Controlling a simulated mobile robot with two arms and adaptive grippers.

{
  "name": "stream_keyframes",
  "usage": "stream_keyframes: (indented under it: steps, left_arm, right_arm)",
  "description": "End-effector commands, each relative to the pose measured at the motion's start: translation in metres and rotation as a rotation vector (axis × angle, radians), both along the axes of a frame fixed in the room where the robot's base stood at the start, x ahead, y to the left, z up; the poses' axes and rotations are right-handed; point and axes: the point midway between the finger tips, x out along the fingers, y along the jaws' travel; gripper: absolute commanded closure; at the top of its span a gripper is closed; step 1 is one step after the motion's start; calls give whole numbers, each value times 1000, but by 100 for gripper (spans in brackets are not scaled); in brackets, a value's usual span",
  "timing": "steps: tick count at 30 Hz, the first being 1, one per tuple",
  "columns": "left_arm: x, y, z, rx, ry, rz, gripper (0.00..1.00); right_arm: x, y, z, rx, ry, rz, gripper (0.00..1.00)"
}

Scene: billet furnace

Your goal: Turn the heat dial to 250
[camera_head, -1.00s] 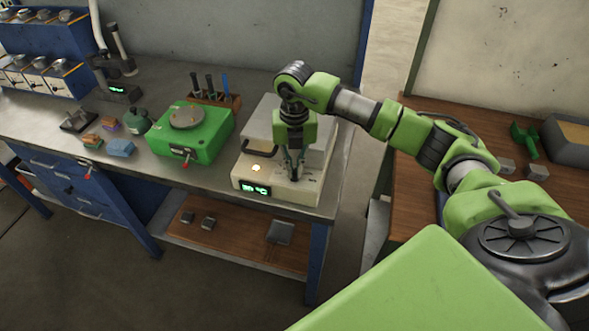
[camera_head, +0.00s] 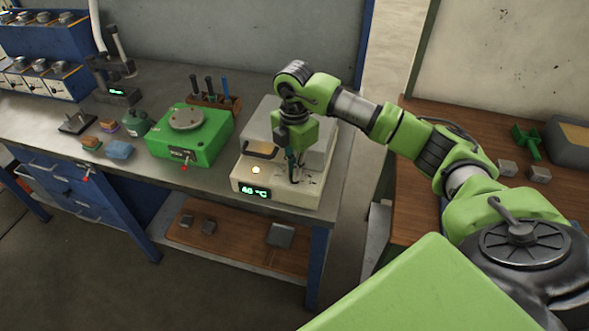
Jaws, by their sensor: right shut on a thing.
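The furnace (camera_head: 310,194) is a cream-white box with a grey upper part at the right end of the metal bench. Its front has a small green display (camera_head: 255,192) that appears to read 40 °C and a lit yellowish button (camera_head: 256,170). My right gripper (camera_head: 292,177) points down at the furnace's front ledge, right of the button. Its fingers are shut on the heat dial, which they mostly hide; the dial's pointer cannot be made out. Markings show on the ledge around the fingertips. My left gripper is not in view.
A green device with a round plate (camera_head: 186,120) stands left of the furnace, with a tool holder (camera_head: 214,103) behind it. A wooden table (camera_head: 430,195) with metal blocks and a green part is at the right.

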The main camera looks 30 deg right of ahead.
Motion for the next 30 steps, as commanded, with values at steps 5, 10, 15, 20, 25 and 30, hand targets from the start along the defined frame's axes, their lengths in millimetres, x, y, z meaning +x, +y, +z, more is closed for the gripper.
stream_keyframes:
  steps: [5, 10, 15, 20, 25, 30]
  left_arm:
    - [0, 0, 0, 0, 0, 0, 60]
    - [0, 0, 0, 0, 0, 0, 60]
    - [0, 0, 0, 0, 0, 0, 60]
    - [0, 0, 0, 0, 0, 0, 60]
    - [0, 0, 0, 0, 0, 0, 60]
    - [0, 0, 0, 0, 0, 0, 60]
  right_arm:
    - [2, -1, 2, -2, -7, -84, 100]
    - [2, -1, 2, -2, -7, -128, 100]
    - [2, -1, 3, -2, -7, -145, 100]
    - [2, -1, 3, -2, -8, -147, 100]
    - [2, -2, 3, -2, -8, -146, 100]
    - [2, -1, 2, -1, -6, -145, 76]
